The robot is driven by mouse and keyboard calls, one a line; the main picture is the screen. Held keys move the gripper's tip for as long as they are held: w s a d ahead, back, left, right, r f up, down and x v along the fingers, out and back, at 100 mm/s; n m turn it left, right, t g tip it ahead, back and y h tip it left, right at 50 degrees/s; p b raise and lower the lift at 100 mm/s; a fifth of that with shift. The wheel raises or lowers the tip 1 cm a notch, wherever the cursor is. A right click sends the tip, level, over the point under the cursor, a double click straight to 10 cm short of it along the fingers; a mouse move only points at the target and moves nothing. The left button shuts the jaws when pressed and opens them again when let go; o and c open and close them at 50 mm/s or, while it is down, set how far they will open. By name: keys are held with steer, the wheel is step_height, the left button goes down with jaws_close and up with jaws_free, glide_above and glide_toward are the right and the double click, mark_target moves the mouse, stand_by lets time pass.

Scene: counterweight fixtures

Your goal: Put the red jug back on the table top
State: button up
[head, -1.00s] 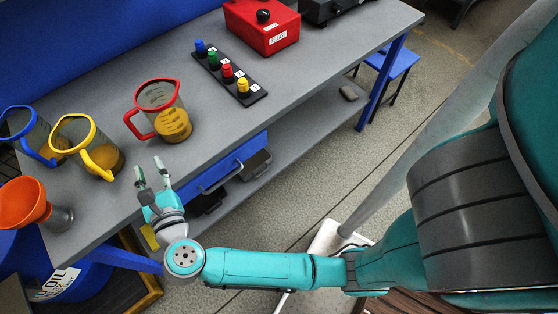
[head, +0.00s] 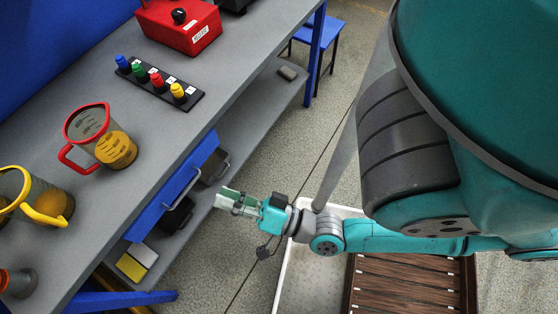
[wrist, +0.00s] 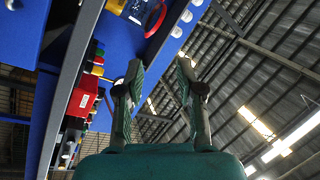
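The red jug (head: 116,150) stands upright on the grey table top (head: 60,125) in the head view. It has a red rim and handle, clear walls and amber liquid low inside; its handle points left. My gripper (head: 228,203) is off the table's front side, to the right of and apart from the jug, with nothing in it. In the wrist view its two fingers (wrist: 158,75) are spread with a clear gap. A red curved piece shows at the top of the wrist view; I cannot tell whether it is the jug.
A yellow jug (head: 50,203) stands left of the red one, with an orange-and-grey item (head: 18,283) at the lower left. A strip of coloured knobs (head: 160,84) and a red box (head: 180,28) are farther back. Blue drawers (head: 180,190) and a lower shelf lie under the table edge.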

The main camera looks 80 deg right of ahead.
steer(key=s+f+n+g, duration=0.2)
steer(key=s+n, duration=0.3)
steer(key=s, duration=0.1)
steer(key=s+a+f+n+g+y, duration=0.1)
steer(key=s+f+n+g, duration=0.1)
steer(key=s+n, duration=0.4)
steer(key=shift+g, duration=0.8)
